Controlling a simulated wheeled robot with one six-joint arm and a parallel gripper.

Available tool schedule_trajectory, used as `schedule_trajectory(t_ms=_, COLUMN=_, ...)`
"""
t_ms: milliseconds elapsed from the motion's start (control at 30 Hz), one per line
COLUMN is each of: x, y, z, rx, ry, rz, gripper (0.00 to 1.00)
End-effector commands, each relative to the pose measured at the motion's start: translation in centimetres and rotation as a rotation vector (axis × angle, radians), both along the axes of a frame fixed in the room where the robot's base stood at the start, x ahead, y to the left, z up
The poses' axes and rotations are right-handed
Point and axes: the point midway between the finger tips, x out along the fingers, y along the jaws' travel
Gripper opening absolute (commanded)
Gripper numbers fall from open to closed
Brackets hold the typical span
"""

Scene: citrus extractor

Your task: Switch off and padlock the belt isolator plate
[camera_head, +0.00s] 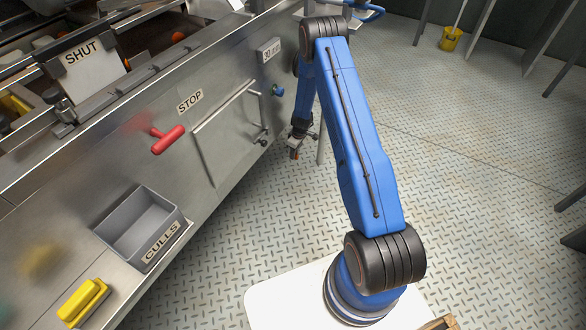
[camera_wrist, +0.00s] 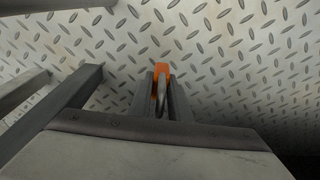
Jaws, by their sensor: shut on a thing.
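My gripper (camera_head: 297,138) hangs low beside the right end of the steel machine, pointing down towards the floor. It is shut on a small orange thing with a grey metal part, which looks like a padlock (camera_wrist: 161,70). In the wrist view the dark fingers (camera_wrist: 163,98) stand on both sides of it. In the head view only a small orange bit (camera_head: 294,154) shows below the fingers. I cannot make out the belt isolator plate in either view. A blue knob (camera_head: 277,90) sits on the machine's front near its right end, close to my gripper.
The machine front carries a red T-handle (camera_head: 167,139) by a STOP label (camera_head: 190,101), a panel with a bar, and a grey CULLS bin (camera_head: 140,226). Dark legs (camera_wrist: 62,103) stand left in the wrist view.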

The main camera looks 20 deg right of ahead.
Motion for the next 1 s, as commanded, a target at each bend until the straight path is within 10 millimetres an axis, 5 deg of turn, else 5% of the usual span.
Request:
schedule_trajectory(t_ms=367, x=0.0, y=0.0, z=-0.6, rx=0.001, ry=0.001, rz=0.0, gripper=0.0)
schedule_trajectory(t_ms=1000, x=-0.1, y=0.0, z=-8.3, rx=0.0, ry=0.001, rz=-0.001, gripper=0.0)
